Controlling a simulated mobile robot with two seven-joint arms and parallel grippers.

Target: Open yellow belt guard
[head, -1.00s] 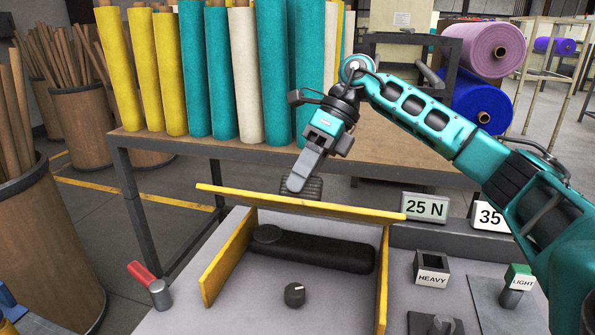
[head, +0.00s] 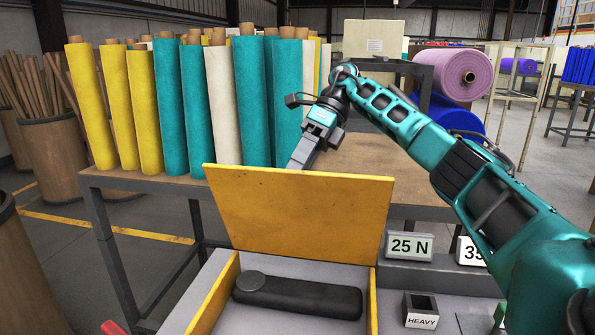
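The yellow belt guard's panel (head: 300,216) stands steeply raised at the back of the yellow side walls (head: 212,297), its broad face towards me. Between the walls the black belt unit (head: 298,297) lies uncovered. My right gripper (head: 300,160) is at the panel's top edge, pointing down, with its fingertips hidden behind the panel. I cannot tell whether its fingers are apart or touch the panel. My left gripper is not in view.
A bench (head: 385,190) with upright felt rolls (head: 223,105) stands behind the guard. A "25 N" sign (head: 409,247) and a "HEAVY" holder (head: 421,311) are to the right. A red handle (head: 113,327) shows at the lower left.

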